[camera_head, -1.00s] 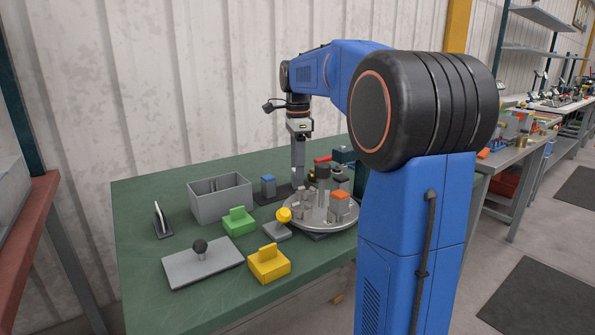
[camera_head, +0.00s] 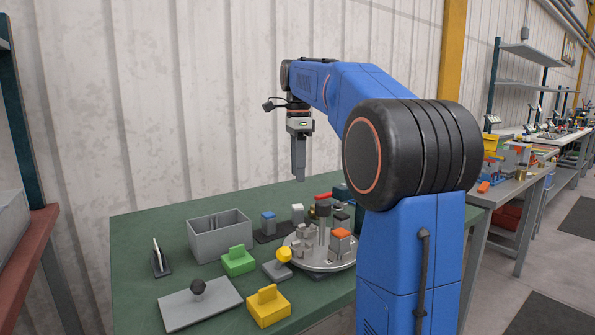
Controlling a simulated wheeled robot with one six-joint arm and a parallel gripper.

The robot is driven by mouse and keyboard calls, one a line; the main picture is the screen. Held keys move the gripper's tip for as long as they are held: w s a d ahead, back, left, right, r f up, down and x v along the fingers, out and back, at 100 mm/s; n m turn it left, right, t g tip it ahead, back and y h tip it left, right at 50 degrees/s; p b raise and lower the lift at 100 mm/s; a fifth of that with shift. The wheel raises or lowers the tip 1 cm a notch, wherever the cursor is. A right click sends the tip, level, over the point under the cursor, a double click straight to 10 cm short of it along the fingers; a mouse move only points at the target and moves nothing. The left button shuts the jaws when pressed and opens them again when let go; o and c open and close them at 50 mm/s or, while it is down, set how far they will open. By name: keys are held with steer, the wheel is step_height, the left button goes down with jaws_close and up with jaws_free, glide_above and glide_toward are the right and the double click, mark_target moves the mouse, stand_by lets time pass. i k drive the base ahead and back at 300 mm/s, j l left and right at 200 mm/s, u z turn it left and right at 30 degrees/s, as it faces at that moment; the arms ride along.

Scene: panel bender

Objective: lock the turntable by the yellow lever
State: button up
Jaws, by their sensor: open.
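The turntable (camera_head: 320,264) is a round grey disc on the green bench, carrying several grey blocks, a dark post and an orange-topped block. The yellow lever (camera_head: 284,254) shows as a round yellow knob at the disc's left edge, beside a flat grey block (camera_head: 276,270). Whether it touches the disc I cannot tell. My gripper (camera_head: 299,180) points down in the air above the back of the bench, apart from the lever and the turntable. It is open with nothing seen in it; the gap between its fingers is hard to see.
Left of the turntable are a grey open bin (camera_head: 220,242), a green block (camera_head: 238,262), a yellow block (camera_head: 267,306) and a grey plate with a black knob (camera_head: 198,290). A blue-topped block (camera_head: 268,222) and a white-topped piece (camera_head: 297,213) stand behind.

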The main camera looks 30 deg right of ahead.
mark_target(284, 254)
steer(key=k+j, duration=0.35)
steer(key=j, duration=0.15)
steer(key=k+j, duration=0.35)
steer(key=j, duration=0.2)
